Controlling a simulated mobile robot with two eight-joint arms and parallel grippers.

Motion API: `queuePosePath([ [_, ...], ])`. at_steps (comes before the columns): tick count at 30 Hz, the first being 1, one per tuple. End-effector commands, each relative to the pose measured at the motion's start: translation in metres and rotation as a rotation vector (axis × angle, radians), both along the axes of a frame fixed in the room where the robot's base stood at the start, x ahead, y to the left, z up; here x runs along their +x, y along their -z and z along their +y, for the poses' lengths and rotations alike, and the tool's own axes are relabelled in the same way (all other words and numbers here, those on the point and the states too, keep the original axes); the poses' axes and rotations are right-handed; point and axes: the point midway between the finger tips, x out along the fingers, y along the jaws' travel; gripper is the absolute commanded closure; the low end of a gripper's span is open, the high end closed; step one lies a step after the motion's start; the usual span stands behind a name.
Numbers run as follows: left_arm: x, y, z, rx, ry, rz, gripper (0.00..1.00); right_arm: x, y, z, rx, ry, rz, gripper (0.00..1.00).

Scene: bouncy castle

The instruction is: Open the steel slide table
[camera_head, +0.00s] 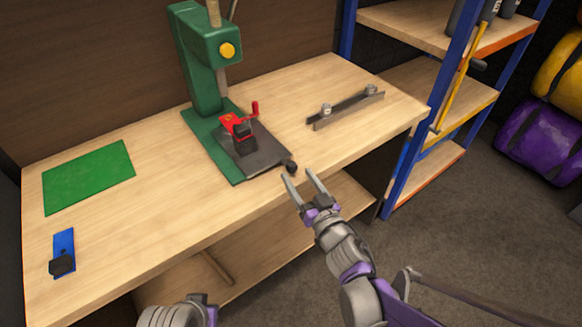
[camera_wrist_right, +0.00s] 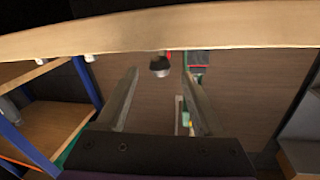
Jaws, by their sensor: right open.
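The steel slide table (camera_head: 262,158) is a dark grey plate on the base of the green press (camera_head: 206,85), on the wooden workbench. A red clamp-like piece (camera_head: 236,124) sits on the plate. A dark round knob (camera_head: 291,167) sticks out at the plate's front corner, by the bench edge. My right gripper (camera_head: 297,173) is open and empty, with its fingertips close to the knob. In the right wrist view the knob (camera_wrist_right: 160,66) appears between the two fingertips, and contact cannot be told. Only part of my left arm shows at the bottom of the head view.
The wooden workbench (camera_head: 100,235) holds a green mat (camera_head: 88,177), a blue tool (camera_head: 63,252) and a metal bar with two knobs (camera_head: 346,109). A shelf rack (camera_head: 435,85) with blue posts stands right of the bench. The floor in front is clear.

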Motion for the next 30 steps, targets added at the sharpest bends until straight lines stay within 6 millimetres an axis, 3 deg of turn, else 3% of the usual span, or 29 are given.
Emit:
queuePosePath([
  [3,0.000,0.001,0.000,0.000,0.000,0.000,1.00,0.020,0.000,0.010,0.000,-0.001,0.000,0.31],
  [9,0.000,0.002,0.000,0.000,0.000,0.001,1.00,0.039,0.000,0.018,0.000,0.001,0.001,0.31],
  [20,0.000,0.002,0.000,0.000,0.000,0.001,1.00,0.043,0.000,0.020,0.000,0.001,0.000,0.31],
  [30,0.000,0.002,0.000,0.000,0.000,0.001,1.00,0.043,0.000,0.020,0.000,0.001,0.000,0.93],
])
